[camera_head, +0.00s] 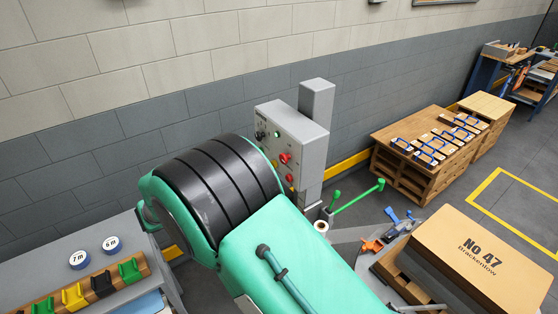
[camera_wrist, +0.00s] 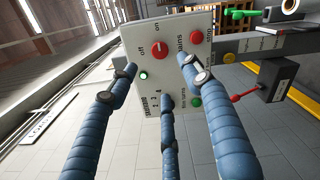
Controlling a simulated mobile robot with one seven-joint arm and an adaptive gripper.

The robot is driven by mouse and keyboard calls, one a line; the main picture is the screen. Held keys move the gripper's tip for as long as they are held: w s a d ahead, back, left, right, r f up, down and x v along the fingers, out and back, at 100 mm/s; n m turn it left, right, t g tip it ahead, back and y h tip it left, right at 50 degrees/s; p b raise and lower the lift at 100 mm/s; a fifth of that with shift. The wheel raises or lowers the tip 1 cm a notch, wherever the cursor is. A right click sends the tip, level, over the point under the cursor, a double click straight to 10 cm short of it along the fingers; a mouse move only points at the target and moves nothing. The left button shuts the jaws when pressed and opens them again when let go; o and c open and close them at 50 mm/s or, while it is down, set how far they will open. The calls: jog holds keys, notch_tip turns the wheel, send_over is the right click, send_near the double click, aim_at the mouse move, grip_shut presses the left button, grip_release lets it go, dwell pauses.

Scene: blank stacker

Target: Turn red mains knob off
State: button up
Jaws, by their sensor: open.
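The red mains knob (camera_wrist: 159,51) is on the grey control panel (camera_wrist: 128,40) in the wrist view, between the words "off" and "on". Its exact pointer direction is too small to tell. Two red controls also show on the grey box in the head view; the upper one (camera_head: 284,158) looks like a knob. My gripper (camera_wrist: 158,80) has blue fingers spread open in front of the panel. Two fingertips lie below the red knob to its left and right, and the third is lower, near the black knob (camera_wrist: 167,101). I see no contact with the red knob. My gripper is not visible in the head view.
The panel also bears a lit green lamp (camera_wrist: 143,74), a red button (camera_wrist: 196,37) and a green button (camera_wrist: 196,102). Green levers (camera_head: 360,195) and a cardboard box (camera_head: 485,260) are to the right.

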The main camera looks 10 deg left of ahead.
aim_at(282, 159)
dwell(0.4)
jog(key=b+x, duration=0.2)
jog(key=x, duration=1.1)
jog(key=shift+w+d, duration=0.2)
jog(key=shift+w, duration=0.1)
jog(key=c, duration=1.2)
